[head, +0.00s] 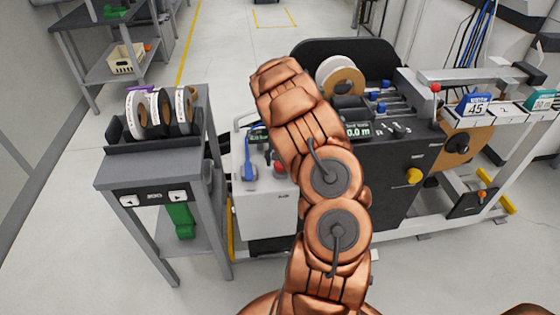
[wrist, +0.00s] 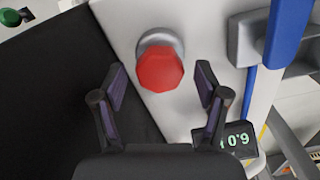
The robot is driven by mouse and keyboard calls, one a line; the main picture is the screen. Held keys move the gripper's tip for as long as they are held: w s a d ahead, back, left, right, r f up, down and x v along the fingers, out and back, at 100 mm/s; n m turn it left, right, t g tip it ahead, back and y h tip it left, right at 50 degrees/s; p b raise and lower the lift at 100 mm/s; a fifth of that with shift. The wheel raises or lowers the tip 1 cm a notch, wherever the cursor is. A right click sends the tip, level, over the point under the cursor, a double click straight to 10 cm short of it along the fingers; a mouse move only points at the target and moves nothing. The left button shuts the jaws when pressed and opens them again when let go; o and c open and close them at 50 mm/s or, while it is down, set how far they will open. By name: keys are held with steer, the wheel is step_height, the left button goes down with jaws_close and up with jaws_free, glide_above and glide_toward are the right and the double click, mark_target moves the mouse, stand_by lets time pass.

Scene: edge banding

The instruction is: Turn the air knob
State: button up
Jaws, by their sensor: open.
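A red faceted knob (wrist: 160,70) on a round grey base (wrist: 159,40) sits on a pale panel (wrist: 205,35) in the wrist view. I take it to be the air knob, but no label shows. My gripper (wrist: 161,80) is open, with one dark finger to the left of the knob and one to the right. The fingers look apart from it, and their depth relative to it is hard to tell. In the head view, my copper arm covers the gripper, and a bit of red (head: 278,166) shows beside the arm on the light cabinet.
A blue handle (wrist: 287,30) and a small digital display (wrist: 238,139) lie right of the knob in the wrist view. The head view shows the dark machine (head: 395,165) with a yellow knob (head: 413,176), and a grey cart (head: 150,165) holding tape rolls at left.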

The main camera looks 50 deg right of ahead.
steer(key=c, duration=1.2)
steer(key=shift+w+f+m+b, duration=0.1)
steer(key=shift+m+b, duration=0.3)
steer(key=shift+b, duration=0.2)
steer(key=shift+m+b, duration=0.4)
steer(key=shift+m, duration=0.3)
steer(key=o, duration=1.2)
